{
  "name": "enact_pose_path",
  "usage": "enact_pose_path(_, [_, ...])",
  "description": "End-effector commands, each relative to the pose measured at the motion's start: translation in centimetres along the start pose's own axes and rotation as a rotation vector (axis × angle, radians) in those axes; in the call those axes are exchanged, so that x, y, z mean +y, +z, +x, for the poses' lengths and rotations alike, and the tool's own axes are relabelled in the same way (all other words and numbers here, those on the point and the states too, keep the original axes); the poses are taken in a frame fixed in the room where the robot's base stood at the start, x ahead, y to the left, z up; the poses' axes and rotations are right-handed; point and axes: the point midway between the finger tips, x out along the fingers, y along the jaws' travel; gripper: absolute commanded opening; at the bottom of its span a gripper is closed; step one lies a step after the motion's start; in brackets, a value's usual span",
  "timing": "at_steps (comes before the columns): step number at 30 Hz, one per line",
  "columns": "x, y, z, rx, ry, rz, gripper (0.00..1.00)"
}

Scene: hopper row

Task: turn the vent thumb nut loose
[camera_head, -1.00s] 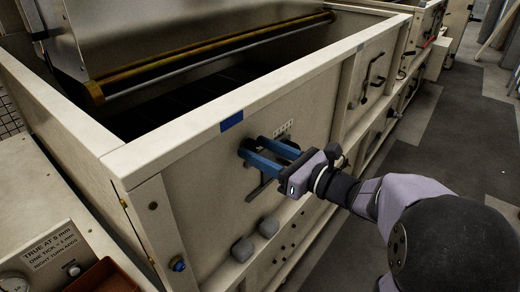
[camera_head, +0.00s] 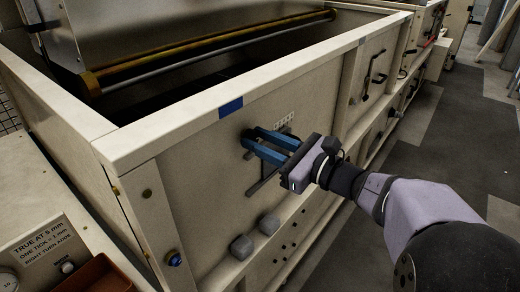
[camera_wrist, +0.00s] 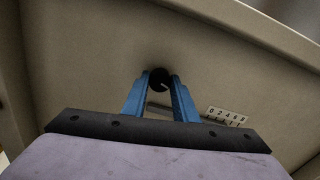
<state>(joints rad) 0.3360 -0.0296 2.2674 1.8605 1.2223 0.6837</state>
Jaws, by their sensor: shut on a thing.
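The thumb nut (camera_wrist: 160,79) is a small dark round knob with a pale mark, on the cream front panel (camera_head: 205,180) of the hopper. My gripper (camera_head: 249,142) reaches it from the right in the head view. Its two blue fingers are shut on the nut; in the wrist view, the fingertips (camera_wrist: 160,80) sit on either side of it. In the head view the fingers mostly hide the nut. A dark bar or slot (camera_wrist: 158,108) lies just below the nut in the wrist view, partly behind the fingers.
A small numbered scale plate (camera_wrist: 228,115) is beside the nut. A blue label (camera_head: 231,107) is on the panel near the rim. Two grey rounded blocks (camera_head: 241,247) sit on a ledge below. A black handle (camera_head: 377,75) is on the farther panel. The aisle floor (camera_head: 470,135) is clear.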

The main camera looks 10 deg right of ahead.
Motion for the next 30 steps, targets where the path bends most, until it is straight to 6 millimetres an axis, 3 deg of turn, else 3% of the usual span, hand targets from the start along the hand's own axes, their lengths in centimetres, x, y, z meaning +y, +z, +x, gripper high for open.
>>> enact_pose_path(1, [0.12, -0.69, -0.02, -0.001, -0.001, -0.048, 0.04])
enact_pose_path(30, [0.13, -0.86, -0.02, 0.000, -0.002, -0.967, 0.04])
